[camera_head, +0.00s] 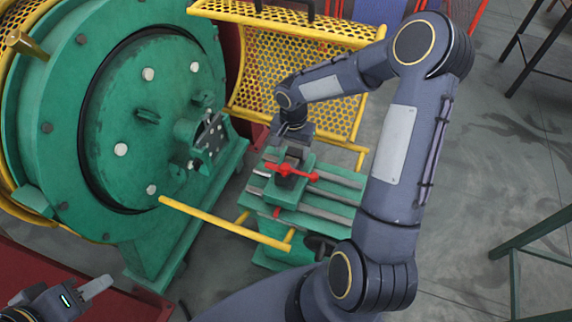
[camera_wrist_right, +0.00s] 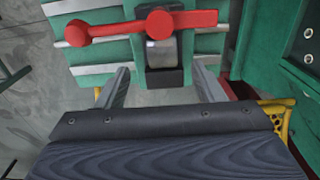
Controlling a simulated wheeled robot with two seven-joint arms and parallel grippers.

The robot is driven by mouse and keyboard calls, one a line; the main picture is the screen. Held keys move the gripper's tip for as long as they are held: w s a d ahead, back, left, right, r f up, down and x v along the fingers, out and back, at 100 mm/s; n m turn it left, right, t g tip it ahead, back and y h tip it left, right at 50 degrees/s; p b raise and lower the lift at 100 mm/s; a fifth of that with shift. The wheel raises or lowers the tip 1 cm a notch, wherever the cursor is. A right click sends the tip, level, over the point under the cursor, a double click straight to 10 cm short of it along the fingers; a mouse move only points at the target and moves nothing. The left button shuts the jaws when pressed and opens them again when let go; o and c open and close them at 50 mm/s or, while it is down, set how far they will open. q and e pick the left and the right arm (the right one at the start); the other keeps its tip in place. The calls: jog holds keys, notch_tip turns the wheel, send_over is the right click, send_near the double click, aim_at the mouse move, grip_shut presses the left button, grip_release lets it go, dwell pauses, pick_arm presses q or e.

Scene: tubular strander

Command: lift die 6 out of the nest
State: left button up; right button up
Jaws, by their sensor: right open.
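The red clamp lever (camera_head: 286,171) sits on top of the green carriage (camera_head: 330,184). It also shows in the right wrist view (camera_wrist_right: 140,27). Just below the lever, in the wrist view, a pale metal piece (camera_wrist_right: 162,53) sits in a dark block (camera_wrist_right: 164,78); it may be the die in its nest, but no number is readable. My right gripper (camera_head: 294,152) is over the carriage. In the wrist view its two fingers (camera_wrist_right: 163,82) are apart, one on each side of the dark block. My left gripper (camera_head: 88,292) is at the lower left, away from the carriage; its finger gap is unclear.
A big green round housing (camera_head: 150,115) with bolts stands at the left. A yellow perforated guard (camera_head: 300,65) rises behind the carriage. A yellow bar (camera_head: 225,222) crosses in front of it. Grey floor (camera_head: 500,150) lies open to the right.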

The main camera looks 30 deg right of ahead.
aim_at(291, 160)
notch_tip(291, 160, down, 6)
jog(key=shift+w+a+r+p, duration=0.1)
jog(key=shift+w+r+p, duration=0.05)
jog(key=shift+p, duration=0.2)
grip_shut()
